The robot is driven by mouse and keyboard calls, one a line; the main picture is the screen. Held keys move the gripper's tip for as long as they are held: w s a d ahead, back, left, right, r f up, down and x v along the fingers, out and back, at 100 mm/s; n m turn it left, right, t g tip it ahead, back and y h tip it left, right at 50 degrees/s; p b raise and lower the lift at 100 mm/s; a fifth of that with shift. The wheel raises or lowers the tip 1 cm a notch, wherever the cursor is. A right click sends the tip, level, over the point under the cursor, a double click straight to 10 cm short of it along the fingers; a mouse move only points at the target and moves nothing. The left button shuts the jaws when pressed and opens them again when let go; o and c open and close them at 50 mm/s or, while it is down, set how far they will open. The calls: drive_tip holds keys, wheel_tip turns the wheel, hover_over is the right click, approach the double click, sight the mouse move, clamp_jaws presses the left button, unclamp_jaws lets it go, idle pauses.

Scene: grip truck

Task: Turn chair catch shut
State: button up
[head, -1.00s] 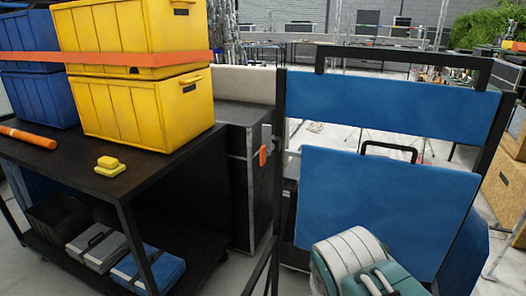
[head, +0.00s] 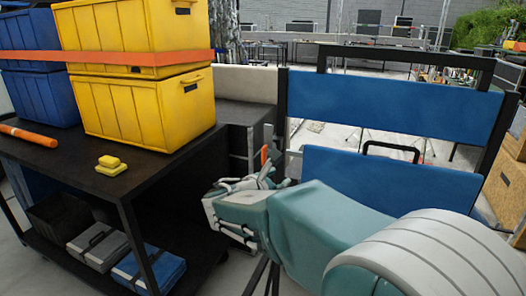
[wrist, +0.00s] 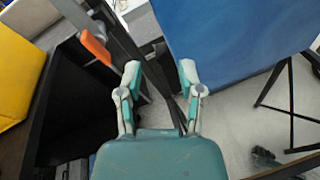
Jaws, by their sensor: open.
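The chair has a blue back (head: 390,105) and a lower blue panel (head: 375,175) in a black frame. The catch's orange handle (head: 265,155) stands roughly upright by the left post of the frame, its lower part hidden behind my gripper. In the wrist view the orange handle (wrist: 96,47) lies ahead and to the left of my fingers, clear of them. My gripper (head: 232,207) is open and empty, in front of and below the handle in the head view. It also shows in the wrist view (wrist: 160,67), with both fingers spread.
A black cart (head: 75,170) at left carries yellow crates (head: 145,110) under an orange strap. The chair's dark post (wrist: 125,45) runs close beside the handle and in front of my fingers.

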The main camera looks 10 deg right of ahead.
sight(262, 152)
drive_tip(key=w+a+n+t, duration=0.4)
drive_tip(key=w+a+n, duration=0.2)
drive_tip(key=a, duration=0.1)
drive_tip(key=shift+y, duration=0.4)
drive_tip(key=x, duration=1.1)
drive_tip(key=shift+s+d+f, duration=0.1)
drive_tip(key=shift+s+d, duration=0.15)
drive_tip(key=shift+d, duration=0.05)
clamp_jaws()
